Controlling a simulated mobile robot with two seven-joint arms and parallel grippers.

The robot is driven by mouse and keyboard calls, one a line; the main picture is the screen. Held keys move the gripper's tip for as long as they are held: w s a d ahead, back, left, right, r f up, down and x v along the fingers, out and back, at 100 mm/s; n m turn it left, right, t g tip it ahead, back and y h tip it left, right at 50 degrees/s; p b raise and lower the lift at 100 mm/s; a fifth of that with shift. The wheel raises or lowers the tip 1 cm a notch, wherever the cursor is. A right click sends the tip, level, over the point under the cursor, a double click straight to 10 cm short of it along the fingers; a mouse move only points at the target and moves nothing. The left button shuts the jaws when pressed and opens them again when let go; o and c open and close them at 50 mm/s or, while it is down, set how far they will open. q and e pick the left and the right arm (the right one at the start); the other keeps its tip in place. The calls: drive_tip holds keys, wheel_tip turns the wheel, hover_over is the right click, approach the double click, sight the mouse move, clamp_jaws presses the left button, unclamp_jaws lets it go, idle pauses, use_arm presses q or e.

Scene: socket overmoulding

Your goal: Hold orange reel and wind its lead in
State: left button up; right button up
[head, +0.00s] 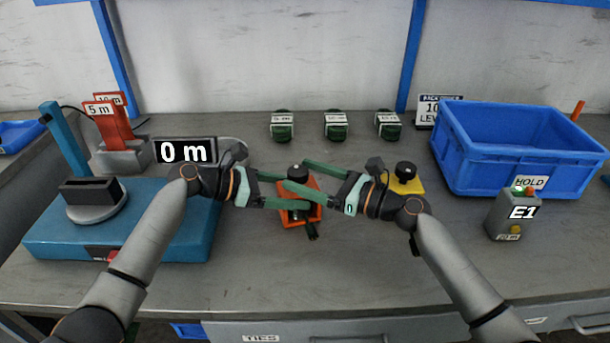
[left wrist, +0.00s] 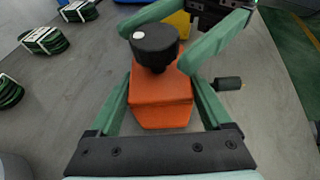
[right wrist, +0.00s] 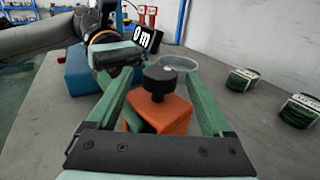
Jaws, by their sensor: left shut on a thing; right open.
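The orange reel (head: 313,186) stands on the grey bench in the middle of the head view. My left gripper (head: 284,195) is shut on the orange body, one finger on each side, as the left wrist view shows (left wrist: 160,100). My right gripper (head: 300,176) is open, its fingers spread around the knob (right wrist: 160,78) without visibly gripping it. I cannot make out the lead clearly.
A yellow block with a black knob (head: 416,184) sits just right of the reel. Several green coils (head: 336,126) stand behind. A blue crate (head: 480,170), an E1 box (head: 506,222), a blue machine (head: 150,235) and a 0 m display (head: 186,150) flank the space.

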drive_tip(key=shift+a, duration=0.15)
clamp_jaws()
drive_tip(key=shift+f+t, duration=0.1)
drive_tip(key=shift+t, duration=0.2)
idle(0.4)
